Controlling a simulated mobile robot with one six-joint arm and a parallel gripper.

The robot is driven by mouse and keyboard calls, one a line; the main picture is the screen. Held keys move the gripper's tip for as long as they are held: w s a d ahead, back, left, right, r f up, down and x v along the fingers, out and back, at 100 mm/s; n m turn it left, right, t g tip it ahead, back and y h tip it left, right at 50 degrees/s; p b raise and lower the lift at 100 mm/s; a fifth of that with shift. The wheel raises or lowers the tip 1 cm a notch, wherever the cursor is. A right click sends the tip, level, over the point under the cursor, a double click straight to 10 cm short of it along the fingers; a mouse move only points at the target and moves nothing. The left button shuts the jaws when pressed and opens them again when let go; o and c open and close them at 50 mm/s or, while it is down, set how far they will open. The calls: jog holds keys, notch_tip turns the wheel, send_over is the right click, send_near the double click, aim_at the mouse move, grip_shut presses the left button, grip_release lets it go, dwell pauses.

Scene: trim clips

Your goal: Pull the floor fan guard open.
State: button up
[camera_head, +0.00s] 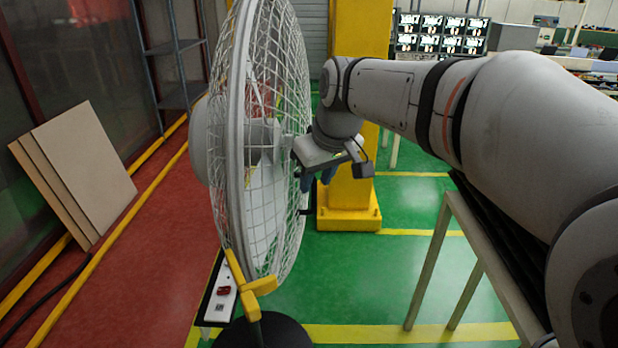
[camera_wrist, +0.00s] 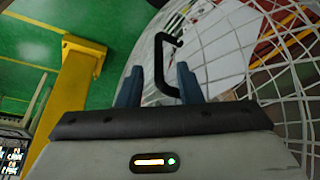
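The floor fan's wire guard (camera_head: 283,225) bulges to the right from the fan's grey ring (camera_head: 234,130) in the head view. I see no clear gap between guard and ring. The guard's white wires (camera_wrist: 225,45) fill the right of the wrist view. A black bracket-shaped handle (camera_wrist: 158,60) on the guard stands between my two blue-grey fingers. My gripper (camera_wrist: 158,84) is open, with room visible between the fingers and the handle. In the head view my gripper (camera_head: 308,182) is close to the guard's front, and its fingers are partly hidden by the wrist.
A yellow pillar (camera_head: 350,195) stands behind my gripper. A grey table frame (camera_head: 437,255) is under my arm at the right. Boards (camera_head: 82,170) lean at the left. The fan's dark round base (camera_head: 275,333) is at the bottom. Green floor (camera_head: 350,280) is clear right of the fan.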

aim_at(315, 184)
jog(key=shift+x, duration=2.05)
jog(key=shift+c, duration=0.5)
jog(key=shift+r, duration=0.1)
grip_shut()
